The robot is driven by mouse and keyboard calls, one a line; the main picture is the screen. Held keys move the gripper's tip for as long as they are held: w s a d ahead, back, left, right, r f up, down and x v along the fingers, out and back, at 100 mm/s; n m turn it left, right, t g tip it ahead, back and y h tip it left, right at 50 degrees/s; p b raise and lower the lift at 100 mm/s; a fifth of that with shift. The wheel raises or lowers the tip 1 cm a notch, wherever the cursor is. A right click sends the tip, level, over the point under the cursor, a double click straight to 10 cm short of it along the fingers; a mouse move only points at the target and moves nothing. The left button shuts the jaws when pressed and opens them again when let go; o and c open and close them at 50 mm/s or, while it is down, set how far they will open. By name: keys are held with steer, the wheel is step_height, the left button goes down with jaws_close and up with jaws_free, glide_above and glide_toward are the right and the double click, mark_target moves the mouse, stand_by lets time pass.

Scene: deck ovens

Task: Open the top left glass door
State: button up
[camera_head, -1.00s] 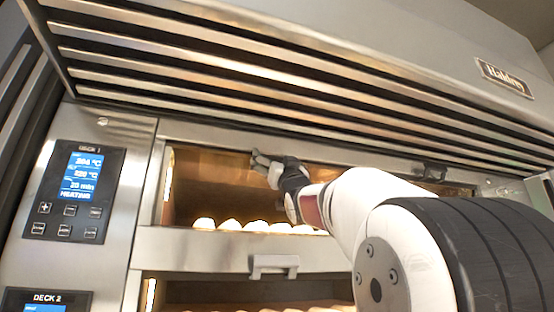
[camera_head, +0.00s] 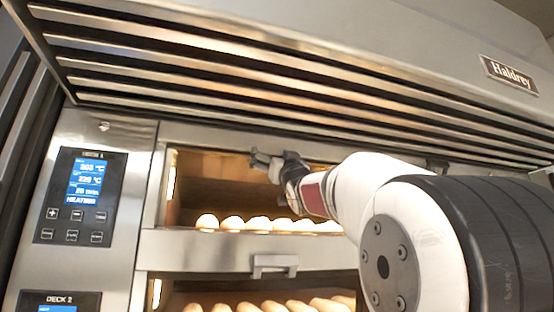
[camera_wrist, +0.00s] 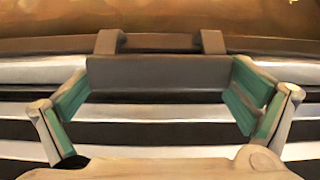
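The top left glass door (camera_head: 225,190) shows in the head view as a wide window with pale bread rolls behind it, and it looks shut. My gripper (camera_head: 262,160) is at the upper edge of this door, and it hides the handle there. In the wrist view a dark grey bar handle (camera_wrist: 160,74) with two mounts lies across the middle. My gripper (camera_wrist: 158,107) is open there, with one green-padded finger near each end of the handle. I cannot tell whether a pad touches the handle.
A vented hood (camera_head: 300,85) with long slats juts out just above the door. A lower door's handle (camera_head: 274,262) stands out below. A control panel (camera_head: 80,195) is at the left. My arm covers the right side of the ovens.

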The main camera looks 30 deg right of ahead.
steer(key=v, duration=1.2)
stand_by(0.6)
